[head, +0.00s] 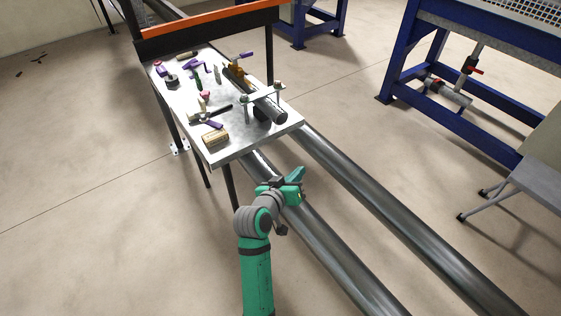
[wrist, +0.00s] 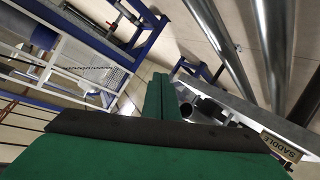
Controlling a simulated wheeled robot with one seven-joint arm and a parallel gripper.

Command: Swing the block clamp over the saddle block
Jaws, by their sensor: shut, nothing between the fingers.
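A tan block (head: 215,138) sits at the near left corner of the metal table. In the wrist view, a tan block (wrist: 283,145) lettered SADDLE lies at the lower right. A silver bar (head: 262,95) with upright posts spans a dark pipe piece (head: 270,113) near the table's right edge; it looks like the clamp, but its hinge is too small to tell. My gripper (head: 300,177) is in front of the table's near edge, apart from everything on it. Its green fingers (wrist: 170,90) are together and empty.
The table (head: 235,155) also holds several tools, including purple-handled ones, and an orange-brown fitting (head: 236,73). Long steel pipes (head: 375,215) run along the floor beside and under my arm. A blue bench (head: 450,110) and a grey folding seat (head: 535,180) stand right.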

